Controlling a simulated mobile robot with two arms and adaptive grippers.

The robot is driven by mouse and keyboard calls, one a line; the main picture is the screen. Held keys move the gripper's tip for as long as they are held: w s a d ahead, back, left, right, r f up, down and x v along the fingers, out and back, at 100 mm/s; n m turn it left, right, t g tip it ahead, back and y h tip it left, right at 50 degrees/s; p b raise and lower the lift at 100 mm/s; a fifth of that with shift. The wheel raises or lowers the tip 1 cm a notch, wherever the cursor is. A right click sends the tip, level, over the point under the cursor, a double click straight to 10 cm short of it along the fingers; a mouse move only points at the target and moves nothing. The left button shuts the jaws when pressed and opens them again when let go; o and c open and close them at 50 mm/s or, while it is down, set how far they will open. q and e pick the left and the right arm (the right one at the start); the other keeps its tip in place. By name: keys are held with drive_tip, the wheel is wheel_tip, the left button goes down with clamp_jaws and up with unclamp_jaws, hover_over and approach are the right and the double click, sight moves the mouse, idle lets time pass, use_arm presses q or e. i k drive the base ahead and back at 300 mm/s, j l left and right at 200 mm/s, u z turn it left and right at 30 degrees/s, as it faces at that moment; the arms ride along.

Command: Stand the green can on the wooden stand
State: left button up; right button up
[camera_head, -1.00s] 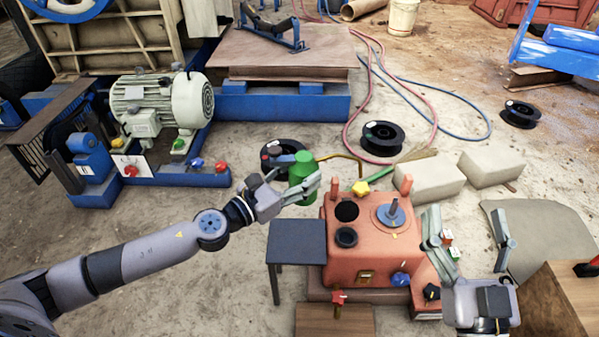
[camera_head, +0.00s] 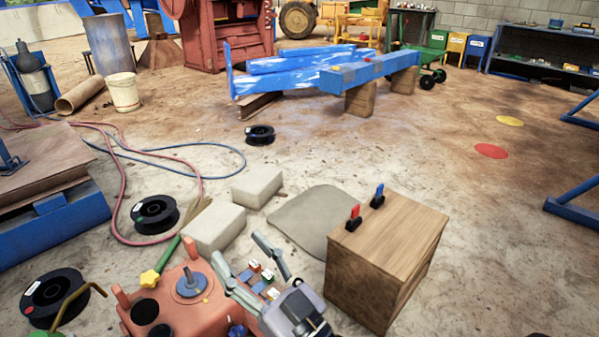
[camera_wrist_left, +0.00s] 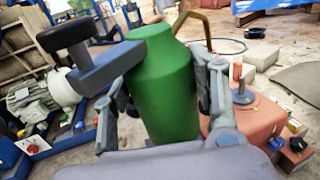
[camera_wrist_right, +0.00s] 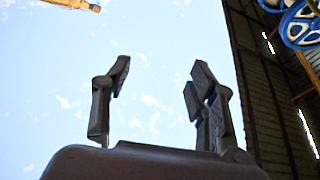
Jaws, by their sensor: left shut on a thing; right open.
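The green can (camera_wrist_left: 165,85) fills the middle of the left wrist view, with a shoulder and a narrower top. My left gripper (camera_wrist_left: 168,95) has one finger on each side of it and is shut on it. The wooden stand (camera_head: 375,275) is a box on the floor, right of centre. My right gripper (camera_head: 240,250) is open and empty, left of the stand and over the red machine's right side; its spread fingers also show in the right wrist view (camera_wrist_right: 163,75).
A red clip (camera_head: 353,217) and a blue clip (camera_head: 378,195) stand on the stand's top along its left part; the rest of that top is bare. The red machine (camera_head: 180,310) is left of my right gripper. Pale blocks (camera_head: 213,230) and black spools (camera_head: 155,213) lie behind. Floor right of the stand is clear.

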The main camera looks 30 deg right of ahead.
sight(399, 234)
drive_tip(key=l+z, duration=0.1)
drive_tip(key=l, duration=0.6)
drive_tip(key=l+z, duration=0.15)
drive_tip(key=l, duration=0.5)
drive_tip(key=l+z, duration=0.1)
drive_tip(key=l, duration=0.6)
drive_tip(key=i+l+z, duration=0.1)
drive_tip(key=l, duration=0.55)
drive_tip(key=i+l+z, duration=0.15)
drive_tip(key=l, duration=0.5)
